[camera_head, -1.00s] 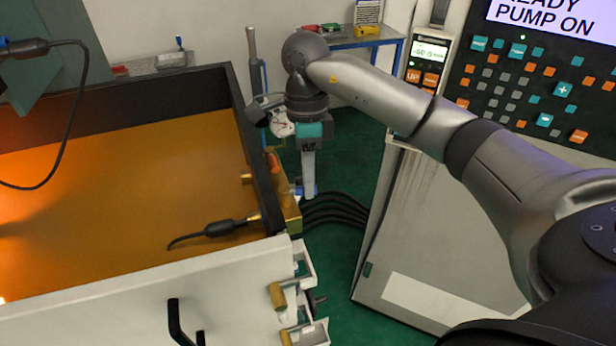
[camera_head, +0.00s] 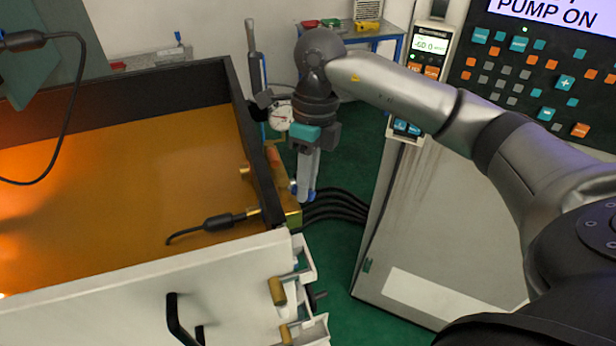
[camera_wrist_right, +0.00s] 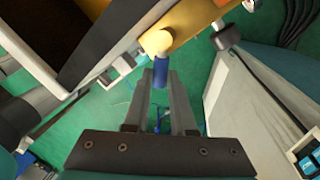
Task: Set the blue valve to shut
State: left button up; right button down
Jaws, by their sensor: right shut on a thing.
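The blue valve shows in the right wrist view as a blue handle (camera_wrist_right: 160,73) on a yellow-brass body (camera_wrist_right: 158,43). In the head view only a bit of blue (camera_head: 310,194) shows at the fingertips, low on the outer right side of the tank. My right gripper (camera_head: 304,192) points down there and is shut on the blue handle. In the right wrist view its two fingers (camera_wrist_right: 160,85) stand on either side of the handle. The fingers hide most of the handle in the head view. My left gripper is in neither view.
An orange handle (camera_head: 274,160) is close left of my right gripper. A round gauge (camera_head: 281,117) is behind it. Black hoses (camera_head: 335,205) run right towards a grey cabinet (camera_head: 440,220) with a control panel. The tank's dark wall (camera_head: 240,135) is close on the left.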

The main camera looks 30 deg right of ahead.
jog(key=m, duration=0.1)
jog(key=a+m, duration=0.1)
jog(key=m, duration=0.1)
jog(key=shift+s+a+m+t, duration=0.1)
jog(key=shift+s+m+t, duration=0.2)
jog(key=shift+s+t, duration=0.1)
jog(key=shift+a+m+t+b, duration=0.15)
jog(key=shift+a+m+b, duration=0.2)
jog(key=shift+m, duration=0.6)
jog(key=shift+a+m+t+b, duration=0.2)
jog(key=shift+a+m, duration=0.2)
jog(key=shift+m, duration=0.55)
jog(key=c, duration=0.8)
grip_release()
jog(key=shift+o, duration=0.2)
jog(key=shift+s+y, duration=0.1)
jog(key=shift+y, duration=0.2)
